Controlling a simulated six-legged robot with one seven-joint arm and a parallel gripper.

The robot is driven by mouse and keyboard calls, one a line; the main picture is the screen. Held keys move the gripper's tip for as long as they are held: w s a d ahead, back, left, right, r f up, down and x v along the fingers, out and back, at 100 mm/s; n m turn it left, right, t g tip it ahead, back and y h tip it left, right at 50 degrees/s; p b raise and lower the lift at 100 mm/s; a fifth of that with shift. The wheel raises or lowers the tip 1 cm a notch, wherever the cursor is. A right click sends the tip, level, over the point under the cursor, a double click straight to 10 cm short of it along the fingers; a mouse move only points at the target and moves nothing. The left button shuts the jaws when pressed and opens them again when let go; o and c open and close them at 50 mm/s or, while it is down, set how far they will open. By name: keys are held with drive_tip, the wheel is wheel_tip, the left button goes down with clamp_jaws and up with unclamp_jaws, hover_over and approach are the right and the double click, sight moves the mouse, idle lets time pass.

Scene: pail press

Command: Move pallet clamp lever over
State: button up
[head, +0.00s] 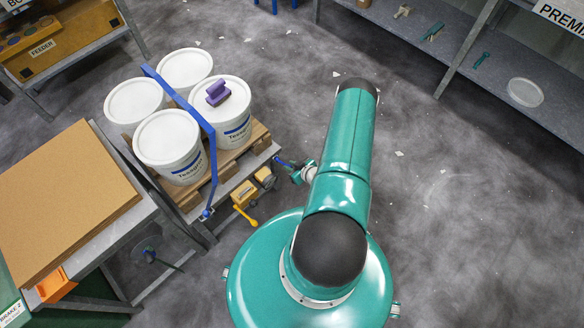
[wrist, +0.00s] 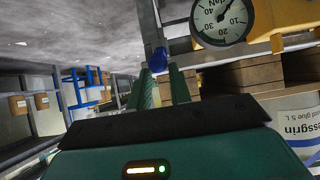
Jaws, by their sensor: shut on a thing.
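The pallet clamp lever shows in the wrist view as a grey bar with a blue knob (wrist: 157,61) at its end. My gripper (wrist: 163,77) has its two green fingers shut on this knob. In the head view my gripper (head: 293,166) is at the right side of the pallet stand, partly behind my arm. The lever is small there and its exact angle is hard to tell. A blue clamp bar (head: 176,98) crosses over the white pails (head: 168,138) on the wooden pallet (head: 226,160).
A yellow housing with a dial gauge (wrist: 222,18) sits close to the lever. A yellow handle (head: 245,214) sticks out below the pallet. A purple-handled brush (head: 217,92) lies on one pail. A bench with a brown board (head: 62,200) stands left. Open floor (head: 440,200) lies right.

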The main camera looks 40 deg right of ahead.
drive_tip(key=shift+w+r, duration=0.35)
drive_tip(key=shift+r, duration=0.2)
clamp_jaws()
drive_tip(key=shift+w+r, duration=0.1)
drive_tip(key=shift+r, duration=0.1)
drive_tip(key=shift+r, duration=0.1)
drive_tip(key=shift+w+r, duration=0.65)
drive_tip(key=shift+r, duration=0.3)
drive_tip(key=shift+o, duration=1.7)
unclamp_jaws()
drive_tip(key=shift+s, duration=0.1)
drive_tip(key=v, duration=1.3)
drive_tip(key=shift+s+r, duration=0.3)
